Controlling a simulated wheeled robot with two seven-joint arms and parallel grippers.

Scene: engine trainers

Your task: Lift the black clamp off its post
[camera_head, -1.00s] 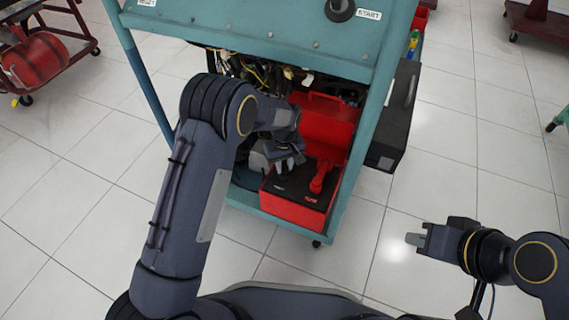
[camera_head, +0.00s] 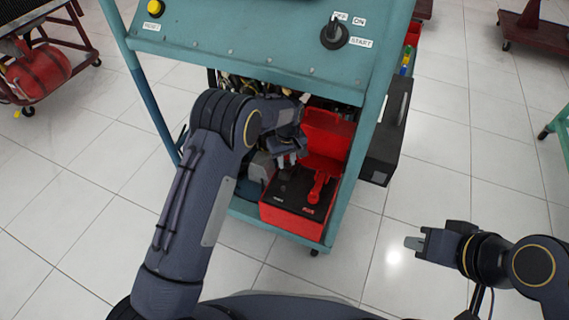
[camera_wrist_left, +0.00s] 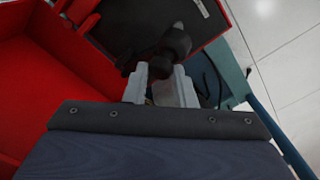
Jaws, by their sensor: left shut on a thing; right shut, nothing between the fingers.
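The black clamp (camera_wrist_left: 172,48) is between the fingertips of my left gripper (camera_wrist_left: 160,88) in the left wrist view. In the head view my left gripper (camera_head: 288,160) is above the left part of the black-topped red battery (camera_head: 297,215), shut on the clamp. The clamp's lower end and the post are hard to make out, so I cannot tell whether they touch. A red clamp (camera_head: 319,188) stands on the battery's right part. My right gripper (camera_head: 414,243) is shut and empty over the floor at the right.
The battery sits on the low shelf of a teal cart (camera_head: 255,45). An open red box (camera_head: 328,135) stands behind it, with wires above. A cart post borders the right side, with a dark case (camera_head: 388,130) beyond. The tiled floor in front is clear.

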